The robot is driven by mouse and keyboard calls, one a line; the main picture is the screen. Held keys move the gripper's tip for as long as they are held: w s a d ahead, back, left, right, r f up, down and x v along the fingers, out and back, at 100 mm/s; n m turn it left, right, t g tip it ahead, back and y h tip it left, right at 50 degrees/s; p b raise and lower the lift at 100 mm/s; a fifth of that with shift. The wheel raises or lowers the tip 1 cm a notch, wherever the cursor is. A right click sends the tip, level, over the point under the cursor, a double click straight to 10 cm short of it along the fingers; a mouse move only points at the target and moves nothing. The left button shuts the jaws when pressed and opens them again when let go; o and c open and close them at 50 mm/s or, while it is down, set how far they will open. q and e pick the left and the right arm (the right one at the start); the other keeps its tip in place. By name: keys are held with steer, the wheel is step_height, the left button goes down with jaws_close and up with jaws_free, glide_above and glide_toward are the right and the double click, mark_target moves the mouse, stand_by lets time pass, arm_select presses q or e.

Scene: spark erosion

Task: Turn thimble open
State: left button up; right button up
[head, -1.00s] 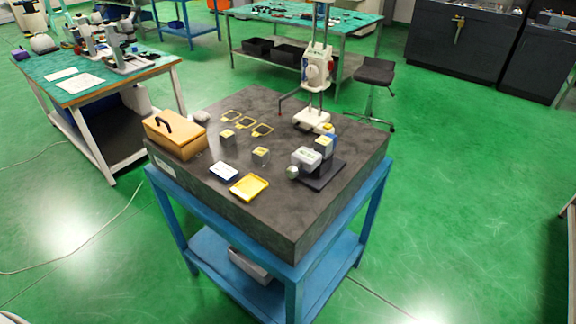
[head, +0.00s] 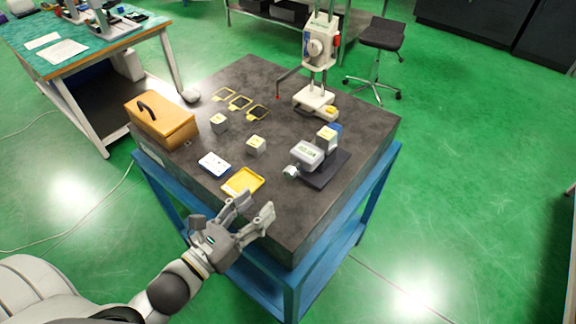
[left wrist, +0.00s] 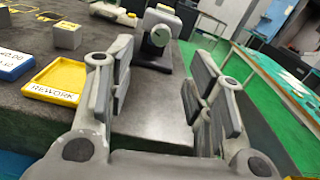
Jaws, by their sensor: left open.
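A grey-and-white measuring device (head: 307,155) sits on a dark base plate (head: 325,175) near the right front of the stone table. Its round silver thimble (head: 290,172) sticks out at its left end. In the left wrist view the thimble (left wrist: 160,36) faces me, beyond and between my fingers. My left gripper (head: 254,207) is open and empty over the front edge of the table. It is in front of the device and apart from it. In the left wrist view both fingers of the gripper (left wrist: 160,85) stand wide apart.
Two grey blocks (head: 256,145), a wooden case (head: 161,120) and a tall gauge stand (head: 318,60) are farther back. The table's front right corner is bare.

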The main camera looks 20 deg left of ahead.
mark_target(287, 175)
arm_select(q)
steer(key=shift+p+x, duration=0.3)
steer(key=shift+x, duration=0.55)
steer(key=w, duration=0.1)
steer(key=w+p, duration=0.1)
steer(key=d, duration=0.1)
steer(key=shift+w+r, duration=0.4)
steer(key=x, duration=0.1)
steer(key=p+x, duration=0.1)
steer(key=x, duration=0.3)
steer(key=shift+f+p, duration=0.3)
steer(key=shift+p, duration=0.1)
steer(key=shift+w+d, duration=0.2)
steer(key=shift+w, duration=0.25)
steer(key=shift+f, duration=0.1)
steer(key=c, duration=1.1)
